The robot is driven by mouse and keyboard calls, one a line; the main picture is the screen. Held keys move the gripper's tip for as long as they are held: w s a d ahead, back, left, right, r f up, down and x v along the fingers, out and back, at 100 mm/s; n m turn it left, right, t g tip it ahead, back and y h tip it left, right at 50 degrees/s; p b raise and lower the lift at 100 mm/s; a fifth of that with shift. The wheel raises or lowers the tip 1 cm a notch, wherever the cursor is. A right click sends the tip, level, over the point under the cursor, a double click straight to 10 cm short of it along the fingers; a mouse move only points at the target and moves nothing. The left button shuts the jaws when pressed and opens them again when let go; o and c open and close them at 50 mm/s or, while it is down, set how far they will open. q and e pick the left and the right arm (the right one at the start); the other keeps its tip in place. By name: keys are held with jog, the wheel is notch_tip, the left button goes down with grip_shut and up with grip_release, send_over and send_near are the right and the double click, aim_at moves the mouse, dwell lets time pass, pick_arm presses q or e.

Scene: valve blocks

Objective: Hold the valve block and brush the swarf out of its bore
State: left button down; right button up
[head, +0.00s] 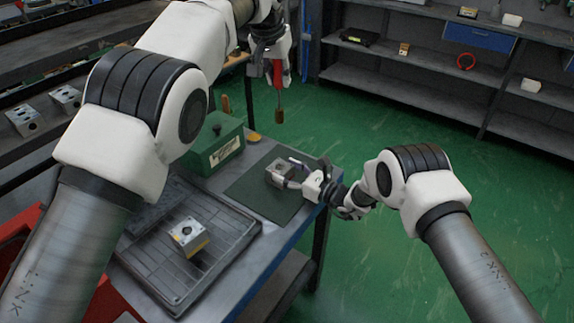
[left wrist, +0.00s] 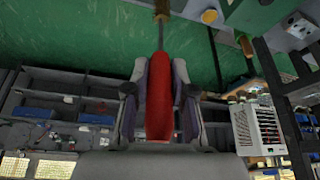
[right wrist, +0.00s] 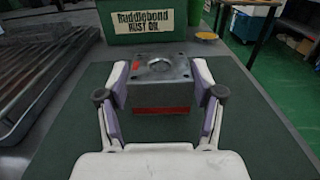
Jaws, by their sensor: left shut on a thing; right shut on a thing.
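The grey valve block (head: 279,173) sits on the dark mat near the table's right edge. My right gripper (right wrist: 160,88) is shut on it from both sides. In the right wrist view the valve block (right wrist: 150,66) shows a round bore opening on top and a red mark on its near face. My left gripper (head: 277,52) is shut on the red handle of a brush (head: 277,72), high and beyond the table's far edge, away from the block. The brush hangs tip down. In the left wrist view its red handle (left wrist: 160,95) lies between the fingers. Swarf cannot be made out.
A green rust oil box (head: 213,145) stands behind the mat (head: 246,196), with a yellow round thing (head: 253,136) beside it. A black tray (head: 160,267) holds another block (head: 188,235). Shelves (head: 420,82) stand at the back. Green floor lies clear right of the table.

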pick_arm(q)
jog(key=shift+w, duration=0.15)
jog(key=shift+w+d+f, duration=0.1)
jog(key=shift+w, duration=0.05)
jog(key=shift+w+f, duration=0.2)
jog(key=f, duration=0.7)
jog(key=shift+s+a+f, duration=0.2)
jog(key=shift+s+f, duration=0.1)
jog(key=shift+f, duration=0.05)
jog(key=shift+s+f, duration=0.2)
jog(key=shift+f, duration=2.5)
jog(key=shift+f, duration=0.1)
jog(key=shift+f, duration=0.85)
dwell(1.1)
